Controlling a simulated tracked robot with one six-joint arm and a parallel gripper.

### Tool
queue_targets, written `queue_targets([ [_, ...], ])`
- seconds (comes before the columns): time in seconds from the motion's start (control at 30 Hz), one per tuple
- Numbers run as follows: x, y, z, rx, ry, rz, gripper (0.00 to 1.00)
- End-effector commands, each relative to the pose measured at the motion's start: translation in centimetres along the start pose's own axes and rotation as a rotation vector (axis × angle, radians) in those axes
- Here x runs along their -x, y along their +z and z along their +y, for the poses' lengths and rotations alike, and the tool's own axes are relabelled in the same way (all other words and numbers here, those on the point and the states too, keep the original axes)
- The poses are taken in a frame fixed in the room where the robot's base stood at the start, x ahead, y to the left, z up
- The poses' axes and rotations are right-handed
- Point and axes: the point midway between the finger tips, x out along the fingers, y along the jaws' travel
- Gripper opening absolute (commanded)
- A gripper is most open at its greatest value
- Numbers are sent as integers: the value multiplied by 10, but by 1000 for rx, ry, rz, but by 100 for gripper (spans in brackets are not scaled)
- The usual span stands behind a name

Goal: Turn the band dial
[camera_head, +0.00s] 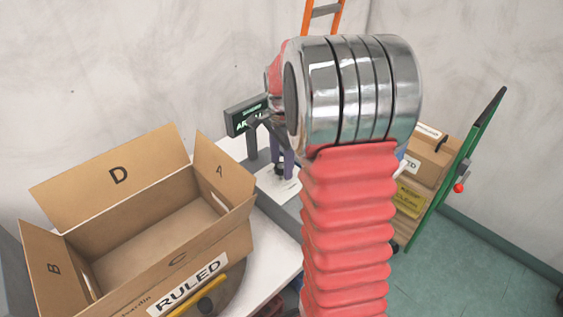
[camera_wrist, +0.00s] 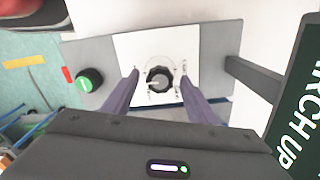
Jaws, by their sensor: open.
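The band dial (camera_wrist: 159,80) is a round black knob on a white plate (camera_wrist: 126,46), in the middle of the wrist view. Its pointer marking is too small to read surely. My gripper (camera_wrist: 158,82) is open, with one purple-grey finger on each side of the dial. A gap shows between each finger and the knob, and neither finger appears to touch it. In the head view my gripper (camera_head: 284,170) is seen partly behind my arm, over the white panel. The dial itself is hard to make out there.
A green button (camera_wrist: 90,80) sits left of the dial in the wrist view. An open cardboard box (camera_head: 160,210) labelled RULED stands at left.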

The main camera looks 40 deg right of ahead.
Motion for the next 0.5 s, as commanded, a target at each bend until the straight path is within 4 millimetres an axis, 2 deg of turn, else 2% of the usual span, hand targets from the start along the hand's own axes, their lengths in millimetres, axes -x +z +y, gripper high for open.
queue_targets([
  [0.17, 0, 0, 0, 0, 0, 0, 52],
  [0.5, 0, 1, 0, 1, 0, 0, 29],
])
